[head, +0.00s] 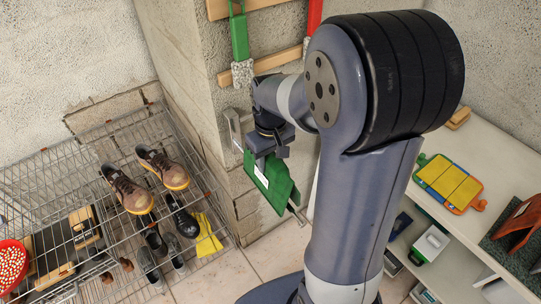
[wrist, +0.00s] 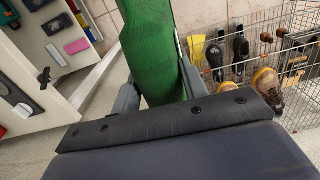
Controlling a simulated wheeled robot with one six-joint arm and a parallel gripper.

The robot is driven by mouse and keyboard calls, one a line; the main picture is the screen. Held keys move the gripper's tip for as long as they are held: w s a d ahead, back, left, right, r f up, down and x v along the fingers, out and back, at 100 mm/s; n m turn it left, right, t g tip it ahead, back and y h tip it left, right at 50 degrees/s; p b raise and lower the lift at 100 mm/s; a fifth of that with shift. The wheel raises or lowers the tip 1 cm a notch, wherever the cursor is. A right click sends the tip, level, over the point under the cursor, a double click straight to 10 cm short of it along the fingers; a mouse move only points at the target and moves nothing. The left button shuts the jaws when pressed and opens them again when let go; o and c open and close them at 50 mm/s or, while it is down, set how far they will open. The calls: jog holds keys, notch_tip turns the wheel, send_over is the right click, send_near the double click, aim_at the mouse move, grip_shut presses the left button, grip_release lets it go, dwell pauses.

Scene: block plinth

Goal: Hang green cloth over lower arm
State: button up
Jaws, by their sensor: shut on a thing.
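The green cloth (head: 275,187) hangs below my gripper (head: 268,152) beside the plinth's corner. In the wrist view the cloth (wrist: 152,50) fills the space between the two fingers (wrist: 158,92), which are shut on it. A pale metal bracket (head: 234,130) sticks out of the plinth just left of my gripper.
A wire rack (head: 105,170) with shoes and a yellow cloth (head: 208,236) stands on the left. A red bowl (head: 12,264) is at its edge. A white shelf (head: 485,165) with a yellow-topped board (head: 448,184) stands on the right.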

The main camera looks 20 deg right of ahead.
jog(key=shift+f+b, duration=3.6)
jog(key=shift+f, duration=1.6)
jog(key=shift+f, duration=0.1)
jog(key=shift+f+b, duration=0.4)
jog(key=shift+f, duration=0.15)
jog(key=o, duration=1.8)
jog(key=shift+r, duration=0.15)
jog(key=shift+r+p, duration=2.05)
jog(key=shift+r, duration=0.3)
